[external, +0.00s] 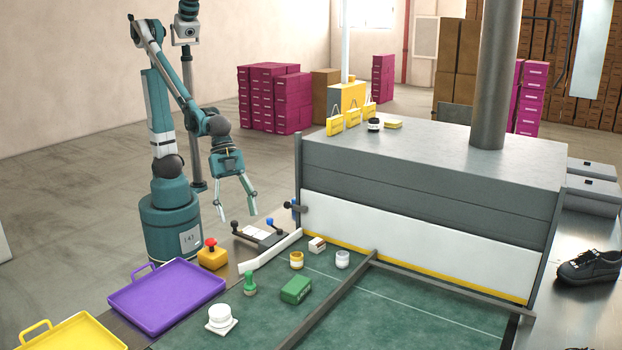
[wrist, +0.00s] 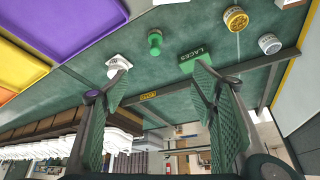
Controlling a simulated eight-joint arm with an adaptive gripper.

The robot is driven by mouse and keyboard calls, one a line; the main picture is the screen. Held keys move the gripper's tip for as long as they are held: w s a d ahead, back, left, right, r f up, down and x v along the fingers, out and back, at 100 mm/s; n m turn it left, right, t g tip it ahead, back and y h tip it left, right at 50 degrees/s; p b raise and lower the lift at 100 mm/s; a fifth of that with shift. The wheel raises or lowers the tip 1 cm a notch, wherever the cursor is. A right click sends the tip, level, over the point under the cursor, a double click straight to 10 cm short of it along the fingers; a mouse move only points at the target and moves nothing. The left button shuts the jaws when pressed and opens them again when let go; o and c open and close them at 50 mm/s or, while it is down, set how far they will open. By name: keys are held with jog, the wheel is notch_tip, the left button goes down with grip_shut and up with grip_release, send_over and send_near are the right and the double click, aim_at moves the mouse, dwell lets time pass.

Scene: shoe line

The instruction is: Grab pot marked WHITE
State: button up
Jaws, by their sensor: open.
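Several small pots are in view, but I cannot read WHITE on any of them. A pale grey-white pot (external: 342,259) stands on the green bench near the machine front; it also shows in the wrist view (wrist: 270,43). A yellow-banded pot (external: 296,260) stands to its left, also in the wrist view (wrist: 236,18). A white round pot (external: 219,314) sits on a white square at the front, partly behind a finger in the wrist view (wrist: 118,63). My gripper (external: 238,210) is open and empty, above the bench's back left edge, apart from every pot. Its fingers spread wide in the wrist view (wrist: 148,85).
A green LACES box (external: 296,289) and green stamp (external: 250,284) stand among the pots. A small white block (external: 317,244) lies near the yellow-banded pot. A dark rail (external: 335,298) crosses the bench. The grey machine (external: 430,190) rises behind. A purple tray (external: 168,295) lies left.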

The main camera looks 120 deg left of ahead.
jog(key=w+d+f+m+g+h+p, duration=0.1)
jog(key=w+d+f, duration=0.15)
jog(key=d, duration=0.25)
jog(key=w+d+f+m+p, duration=0.1)
jog(key=w+d+f+m, duration=0.1)
jog(key=w+d, duration=0.25)
jog(key=m+g+p, duration=0.1)
jog(key=m+p, duration=0.1)
jog(key=p, duration=0.1)
send_near(220, 310)
jog(key=f, duration=0.2)
jog(key=shift+w+f+h, duration=0.25)
jog(key=shift+w+h, duration=0.05)
jog(key=shift+w, duration=0.05)
jog(key=shift+b+x, duration=0.5)
jog(key=shift+x, duration=0.75)
jog(key=shift+f, duration=0.1)
jog(key=shift+d+b+x, duration=0.2)
jog(key=shift+b+x, duration=0.5)
jog(key=shift+x, duration=1.85)
jog(key=shift+s, duration=0.1)
